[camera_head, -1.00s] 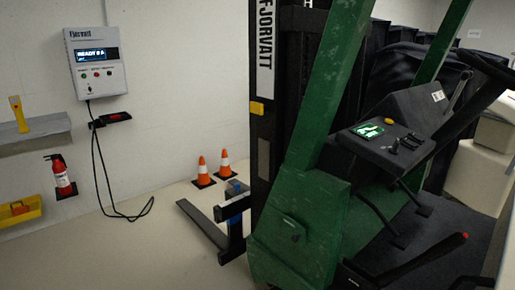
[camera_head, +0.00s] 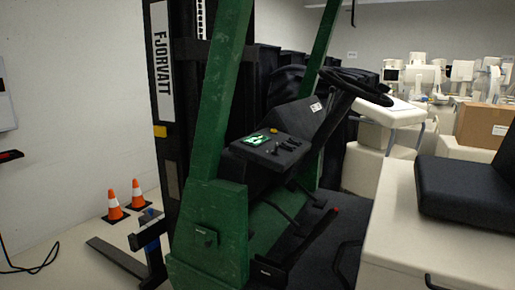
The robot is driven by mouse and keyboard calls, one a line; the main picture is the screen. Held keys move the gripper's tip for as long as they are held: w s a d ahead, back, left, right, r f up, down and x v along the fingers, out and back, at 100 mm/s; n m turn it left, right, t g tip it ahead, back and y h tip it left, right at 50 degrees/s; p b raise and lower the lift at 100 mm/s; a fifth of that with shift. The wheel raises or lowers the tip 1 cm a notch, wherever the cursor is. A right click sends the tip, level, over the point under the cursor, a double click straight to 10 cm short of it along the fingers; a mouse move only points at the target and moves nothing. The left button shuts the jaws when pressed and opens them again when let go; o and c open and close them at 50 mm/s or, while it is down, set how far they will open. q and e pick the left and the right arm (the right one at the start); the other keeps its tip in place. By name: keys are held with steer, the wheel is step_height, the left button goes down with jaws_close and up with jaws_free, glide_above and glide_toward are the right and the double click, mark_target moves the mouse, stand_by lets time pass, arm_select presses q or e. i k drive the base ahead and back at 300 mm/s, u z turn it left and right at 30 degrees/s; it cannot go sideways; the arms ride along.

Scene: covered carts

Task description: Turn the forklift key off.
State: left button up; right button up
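The green forklift (camera_head: 210,225) stands in the middle of the head view, with its mast and a white FJORVATT label at its left. Its black dash panel (camera_head: 262,152) has a lit green display (camera_head: 254,140), a small yellow knob (camera_head: 273,131) and several small dark controls (camera_head: 287,146) at its right. I cannot tell which of these is the key; it is too small to make out. The steering wheel (camera_head: 357,86) is above and right of the panel. Neither of my grippers is in view.
A pale seat base (camera_head: 395,235) with a black seat cushion (camera_head: 462,187) fills the lower right. Two orange cones (camera_head: 114,206) stand by the left wall. A cardboard box (camera_head: 484,126) and white equipment are behind at right. Bare floor shows at lower left.

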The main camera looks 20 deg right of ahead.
mark_target(276, 148)
steer(key=z, duration=0.55)
steer(key=i, duration=1.6)
steer(key=z, duration=0.1)
